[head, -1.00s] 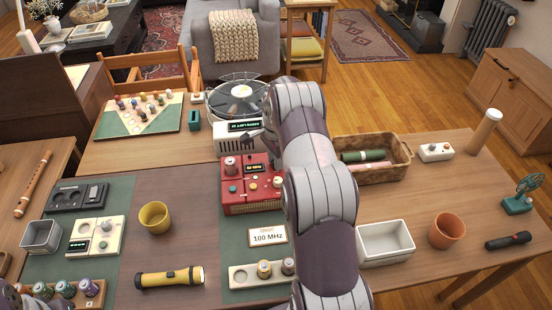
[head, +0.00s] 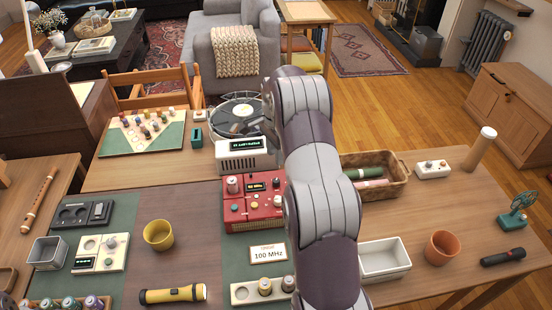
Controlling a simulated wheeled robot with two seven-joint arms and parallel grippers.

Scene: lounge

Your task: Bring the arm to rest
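My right arm (head: 318,185) rises from the bottom edge through the middle of the head view, with its elbow bent over the table. My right gripper (head: 269,130) shows only as a small dark part at the left edge of the arm, beside the white device with a green display (head: 246,155). The arm hides most of it, so I cannot tell whether it is open or shut, and no held object shows. My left gripper is not in view.
Close to the arm are a red radio-like box (head: 253,214), a "100 MHz" card (head: 268,254), a white tray (head: 385,270) and a wicker basket (head: 393,190). A yellow cup (head: 158,235) and flashlight (head: 172,294) are left.

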